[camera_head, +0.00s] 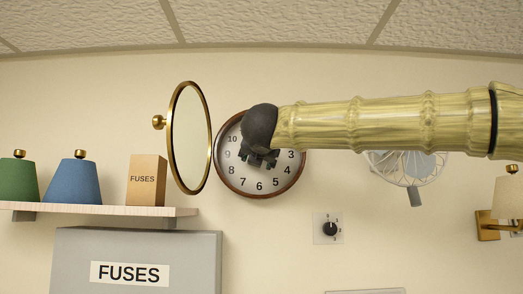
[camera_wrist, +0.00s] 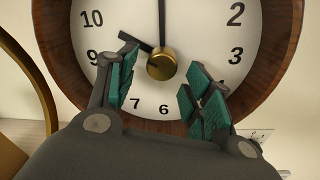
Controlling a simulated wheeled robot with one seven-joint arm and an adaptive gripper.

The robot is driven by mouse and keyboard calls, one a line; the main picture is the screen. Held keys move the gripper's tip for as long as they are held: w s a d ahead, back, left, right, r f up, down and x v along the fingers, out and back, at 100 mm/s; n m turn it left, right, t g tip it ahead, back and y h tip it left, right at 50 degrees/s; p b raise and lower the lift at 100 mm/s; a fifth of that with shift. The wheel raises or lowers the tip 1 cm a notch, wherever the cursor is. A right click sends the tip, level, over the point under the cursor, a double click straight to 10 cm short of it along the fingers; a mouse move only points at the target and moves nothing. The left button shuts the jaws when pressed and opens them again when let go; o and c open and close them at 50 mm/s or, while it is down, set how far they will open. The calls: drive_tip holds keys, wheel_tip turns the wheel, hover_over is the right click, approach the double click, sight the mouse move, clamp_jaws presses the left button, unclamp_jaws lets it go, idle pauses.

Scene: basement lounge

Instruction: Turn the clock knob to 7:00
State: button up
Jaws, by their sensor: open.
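The round wall clock (camera_head: 282,174) has a brown wooden rim and a white face; my gripper (camera_head: 258,161) covers its middle in the head view. In the wrist view the clock face (camera_wrist: 205,40) fills the frame, with a brass knob (camera_wrist: 161,65) at its centre. One dark hand points straight up towards 12, and the other points up and left, about at 10. My gripper (camera_wrist: 163,88) is open, its teal-padded fingers spread to the left and right of the knob, without visible contact. The 8, 4 and 5 are hidden or hard to see behind the fingers.
A round brass-framed mirror (camera_head: 189,138) stands out close to the clock's left side. A wall fan (camera_head: 405,168) is at right, and a small dial (camera_head: 329,229) is below right.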

drive_tip(key=shift+w+r+p, duration=0.35)
drive_tip(key=shift+w+r, duration=0.05)
drive_tip(key=shift+w, duration=0.05)
drive_tip(key=shift+w+d, duration=0.2)
drive_tip(key=shift+c, duration=1.4)
drive_tip(key=shift+s+d+r, duration=0.1)
drive_tip(key=shift+s, duration=0.15)
drive_tip(key=c, duration=0.4)
drive_tip(key=shift+s+a+r, duration=0.15)
drive_tip(key=shift+s+a, duration=0.1)
drive_tip(key=shift+s, duration=0.05)
drive_tip(key=c, duration=0.4)
drive_tip(key=shift+d, duration=0.15)
